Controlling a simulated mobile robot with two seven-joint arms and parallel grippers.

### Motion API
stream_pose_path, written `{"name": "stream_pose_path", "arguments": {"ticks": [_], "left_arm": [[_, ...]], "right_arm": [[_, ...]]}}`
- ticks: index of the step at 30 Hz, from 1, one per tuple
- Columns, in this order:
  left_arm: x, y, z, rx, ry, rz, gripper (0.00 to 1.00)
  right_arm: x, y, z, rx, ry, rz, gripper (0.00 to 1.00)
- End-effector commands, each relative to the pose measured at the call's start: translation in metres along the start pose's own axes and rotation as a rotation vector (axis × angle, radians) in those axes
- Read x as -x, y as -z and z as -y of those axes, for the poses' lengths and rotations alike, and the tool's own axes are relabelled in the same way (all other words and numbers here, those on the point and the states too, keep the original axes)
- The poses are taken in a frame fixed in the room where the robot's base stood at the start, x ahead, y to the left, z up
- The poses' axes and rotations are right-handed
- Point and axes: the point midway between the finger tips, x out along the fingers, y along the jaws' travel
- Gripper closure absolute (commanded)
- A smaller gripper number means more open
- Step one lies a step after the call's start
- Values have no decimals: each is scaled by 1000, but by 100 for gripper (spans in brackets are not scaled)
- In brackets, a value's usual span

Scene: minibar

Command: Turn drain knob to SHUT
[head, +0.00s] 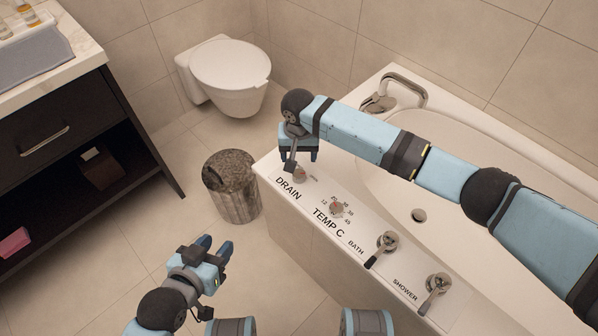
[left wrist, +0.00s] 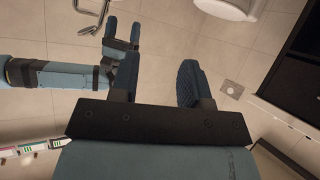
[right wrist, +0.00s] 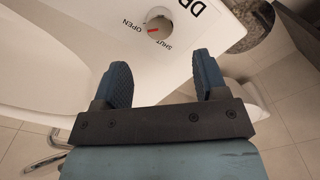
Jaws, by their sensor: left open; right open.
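The drain knob (head: 300,174) is a small round silver knob at the near left end of the tub's white control ledge, partly hidden by my right gripper in the head view. The right wrist view shows the knob (right wrist: 158,27) with a red mark pointing toward the OPEN label (right wrist: 130,26). The SHUT label (right wrist: 165,45) lies beside it. My right gripper (head: 299,156) is open and empty above the ledge near the knob. In its wrist view the knob is beyond and between the fingertips, apart from them. My left gripper (head: 216,246) is open and empty over the floor.
The TEMP C knob (head: 338,210), bath lever (head: 383,246) and shower lever (head: 436,290) line the same ledge. The faucet (head: 400,90) stands on the tub's far rim. A dark vanity (head: 60,130) is at left.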

Motion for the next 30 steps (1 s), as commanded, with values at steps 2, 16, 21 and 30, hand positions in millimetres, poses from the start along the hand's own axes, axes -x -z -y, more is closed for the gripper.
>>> {"name": "stream_pose_path", "arguments": {"ticks": [2,16,21,30], "left_arm": [[-3,-4,0,3,-4,-8,57],[-5,38,-12,9,-51,-181,57],[-5,40,-13,10,-54,-192,57],[-4,40,-13,11,-54,-191,57]], "right_arm": [[-22,0,0,-1,-2,1,34],[-88,0,-1,-1,-1,0,34],[-90,1,-1,-1,0,0,34],[-90,0,-1,-1,0,0,66]]}}
